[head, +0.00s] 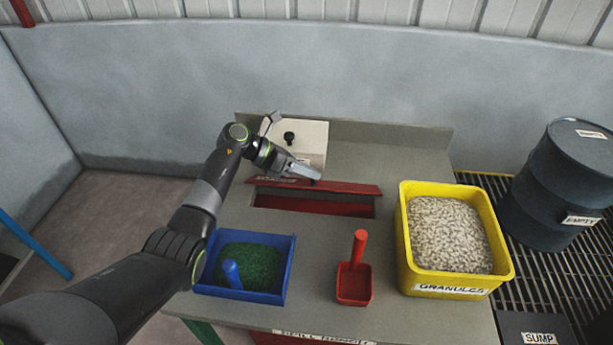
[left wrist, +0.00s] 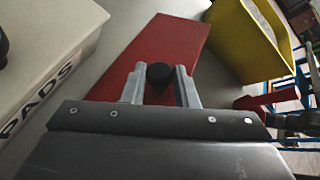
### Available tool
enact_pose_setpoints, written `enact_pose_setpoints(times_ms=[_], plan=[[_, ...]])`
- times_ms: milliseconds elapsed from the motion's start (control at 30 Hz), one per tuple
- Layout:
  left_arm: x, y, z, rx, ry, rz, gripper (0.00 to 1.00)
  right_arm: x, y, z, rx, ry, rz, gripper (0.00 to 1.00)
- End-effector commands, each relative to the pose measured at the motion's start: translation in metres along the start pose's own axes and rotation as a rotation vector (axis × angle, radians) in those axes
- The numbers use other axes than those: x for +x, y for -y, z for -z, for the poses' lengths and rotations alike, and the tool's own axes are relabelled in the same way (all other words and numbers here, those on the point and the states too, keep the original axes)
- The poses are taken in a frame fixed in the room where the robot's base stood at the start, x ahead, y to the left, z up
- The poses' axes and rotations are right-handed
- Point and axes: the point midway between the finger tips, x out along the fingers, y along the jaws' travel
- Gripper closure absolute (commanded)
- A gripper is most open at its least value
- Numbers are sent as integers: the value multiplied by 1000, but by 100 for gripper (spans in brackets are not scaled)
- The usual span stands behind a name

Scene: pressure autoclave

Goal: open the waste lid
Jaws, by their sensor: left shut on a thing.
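The red waste lid (head: 345,188) is raised and tilted at the back of a slot in the grey bench. The dark red inside of the waste opening (head: 320,207) shows in front of it. My left gripper (head: 314,181) is at the lid and shut on its black knob. In the left wrist view the knob (left wrist: 160,74) sits between the two fingertips (left wrist: 161,83), with the red lid (left wrist: 170,50) behind it. My right gripper is not clearly in view.
A white box with a black knob (head: 311,140) stands behind the lid. A blue tray (head: 288,267) of green granules, a red scoop (head: 354,284) and a yellow granules bin (head: 407,240) stand around the opening. A dark drum (head: 553,190) stands at the right.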

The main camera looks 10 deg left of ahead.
Motion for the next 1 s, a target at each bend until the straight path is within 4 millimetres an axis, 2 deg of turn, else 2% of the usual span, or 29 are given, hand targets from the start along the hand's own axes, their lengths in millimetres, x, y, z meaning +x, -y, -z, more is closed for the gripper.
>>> enact_pose_setpoints(times_ms=[333, 367, 500, 833, 1000], plan=[[-1, -1, -3, 4, 6, -8, 100, 0, 2, 0, 1, 0, 3, 64], [-1, -1, -3, 4, 6, -8, 71, 0, 2, 0, 1, 0, 3, 64], [-1, -1, -2, 3, 5, -6, 53, 0, 2, 0, 1, 0, 3, 64], [-4, -1, -1, 2, 3, -4, 53, 1, 2, -1, 1, 1, 3, 64], [-26, -2, 0, 4, 3, -7, 53, 5, 3, -1, 1, 1, 3, 64]])
